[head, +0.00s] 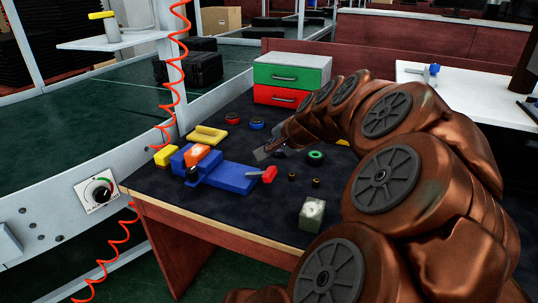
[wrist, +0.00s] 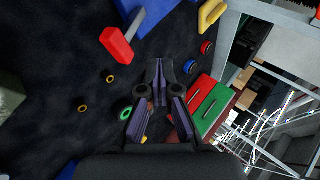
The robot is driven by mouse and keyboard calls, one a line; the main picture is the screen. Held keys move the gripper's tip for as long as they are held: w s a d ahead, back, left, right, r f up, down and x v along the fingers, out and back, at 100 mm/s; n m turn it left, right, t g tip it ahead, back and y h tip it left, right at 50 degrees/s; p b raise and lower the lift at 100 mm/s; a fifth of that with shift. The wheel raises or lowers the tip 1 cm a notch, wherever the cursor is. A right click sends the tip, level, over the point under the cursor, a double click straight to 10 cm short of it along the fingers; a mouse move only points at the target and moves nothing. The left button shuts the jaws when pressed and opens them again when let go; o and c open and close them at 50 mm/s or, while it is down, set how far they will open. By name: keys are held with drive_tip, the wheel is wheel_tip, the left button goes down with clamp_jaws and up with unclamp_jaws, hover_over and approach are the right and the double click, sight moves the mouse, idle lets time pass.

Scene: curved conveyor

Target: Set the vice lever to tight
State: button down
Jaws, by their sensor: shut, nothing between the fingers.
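The blue vice (head: 222,174) stands near the left front corner of the dark bench, with an orange block (head: 196,154) at its jaws. Its lever has a red handle (head: 269,174) at the right end of the vice. In the wrist view the red handle (wrist: 117,45) is at the upper left, on a grey bar beside the blue vice body (wrist: 155,12). My gripper (head: 262,153) is shut and empty, behind the vice and apart from the lever. In the wrist view my gripper (wrist: 159,64) points over bare bench, with the lever to its left.
A green and red drawer box (head: 290,77) stands at the back. A yellow handle-shaped piece (head: 207,134), small rings, a green ring (head: 316,157) and a grey-green cube (head: 312,213) lie around. A dial (head: 100,192) is on the conveyor side. Bare bench lies between vice and cube.

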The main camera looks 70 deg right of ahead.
drive_tip(key=v, duration=0.7)
drive_tip(key=shift+w, duration=0.15)
idle(0.3)
drive_tip(key=w+a+f+n+g+y, duration=0.25)
drive_tip(key=w+a+f+n, duration=0.3)
drive_tip(key=w+a, duration=0.4)
drive_tip(key=w+a+f+n+g+y, duration=0.1)
drive_tip(key=w+a+f+n+y, duration=0.45)
drive_tip(key=a, duration=0.65)
drive_tip(key=s+a+f+n+g+h, duration=0.1)
drive_tip(key=s+a+f+n+g, duration=0.25)
drive_tip(key=a+n, duration=0.4)
drive_tip(key=s+a+f+n+g+h, duration=0.2)
drive_tip(key=s+a+f+n+g, duration=0.15)
drive_tip(key=a, duration=0.75)
wheel_tip(320, 180, up, 23)
drive_tip(key=s+p, duration=0.2)
drive_tip(key=p, duration=2.1)
drive_tip(key=shift+s+d+n+t, duration=0.25)
drive_tip(key=shift+n+t, duration=0.05)
drive_tip(key=shift+t, duration=0.15)
